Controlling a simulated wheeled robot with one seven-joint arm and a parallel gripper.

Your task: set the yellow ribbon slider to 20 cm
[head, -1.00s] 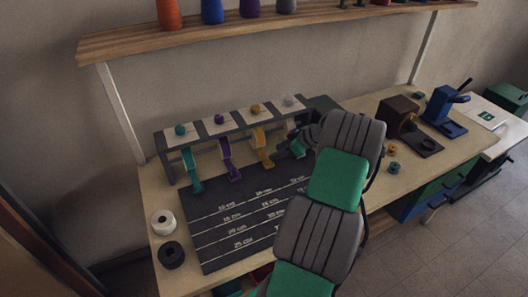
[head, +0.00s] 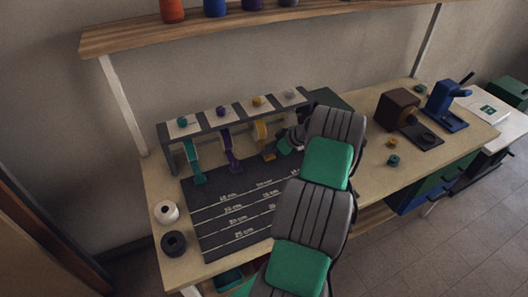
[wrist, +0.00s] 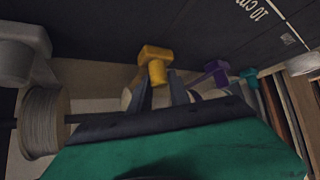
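The yellow ribbon (head: 261,130) hangs from the rack, and its yellow slider (head: 269,154) sits at the top of the dark measuring board (head: 215,197), above the printed lines. In the wrist view the yellow slider (wrist: 154,58) is just beyond the fingertips. My gripper (head: 280,146) is beside the slider in the head view, partly hidden by my arm. In the wrist view my gripper (wrist: 161,88) shows two grey fingers apart, with the slider's lower part in front of the gap. I cannot tell whether they touch it.
Teal (head: 198,176) and purple (head: 232,162) sliders hang to the left. In the wrist view a pale spool (wrist: 43,122) and a pale slider (wrist: 24,48) are close at left. The rack (head: 205,130) stands behind. My arm covers the board's right part.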

